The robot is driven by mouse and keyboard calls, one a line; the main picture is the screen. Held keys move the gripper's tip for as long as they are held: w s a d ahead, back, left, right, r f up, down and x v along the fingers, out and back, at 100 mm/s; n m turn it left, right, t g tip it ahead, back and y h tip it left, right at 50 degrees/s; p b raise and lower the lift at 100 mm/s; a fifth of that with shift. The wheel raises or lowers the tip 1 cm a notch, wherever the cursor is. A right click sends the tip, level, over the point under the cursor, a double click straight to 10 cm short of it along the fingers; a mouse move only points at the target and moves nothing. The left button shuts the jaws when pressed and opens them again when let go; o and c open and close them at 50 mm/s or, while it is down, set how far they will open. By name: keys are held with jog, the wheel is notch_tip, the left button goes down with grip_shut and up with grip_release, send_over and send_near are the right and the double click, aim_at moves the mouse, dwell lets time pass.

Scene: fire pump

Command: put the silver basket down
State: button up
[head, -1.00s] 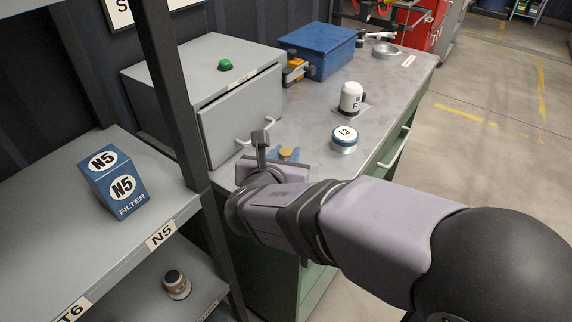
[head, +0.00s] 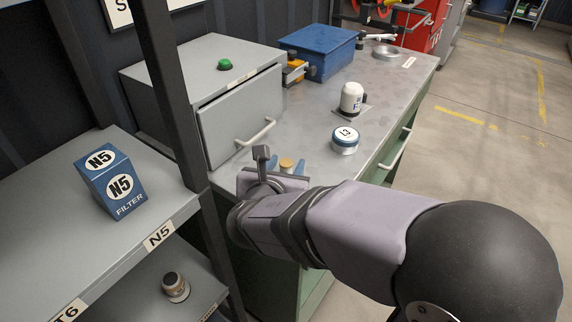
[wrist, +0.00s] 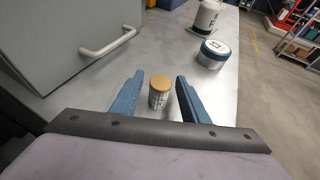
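The silver basket (wrist: 158,97) is a small silvery cylinder with a tan top, upright on the grey bench top (wrist: 225,110) in the wrist view. In the head view its tan top (head: 286,163) shows just beyond my wrist, and its lower part is hidden. My gripper (wrist: 159,79) has its two blue fingers spread, one on each side of the basket, with a visible gap on both sides. The fingers also show in the head view (head: 285,167), apart from the tan top.
A grey cabinet with a drawer handle (head: 255,133) stands close to the left of my gripper. A round blue-and-white tin (head: 345,141) and a white bottle (head: 352,98) stand farther right. A blue box (head: 322,50) is behind. The bench between them is clear.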

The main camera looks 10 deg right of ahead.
jog(key=shift+r, duration=0.1)
jog(key=shift+r+p, duration=0.2)
jog(key=shift+p, duration=0.1)
jog(key=p+v, duration=0.1)
jog(key=v, duration=1.1)
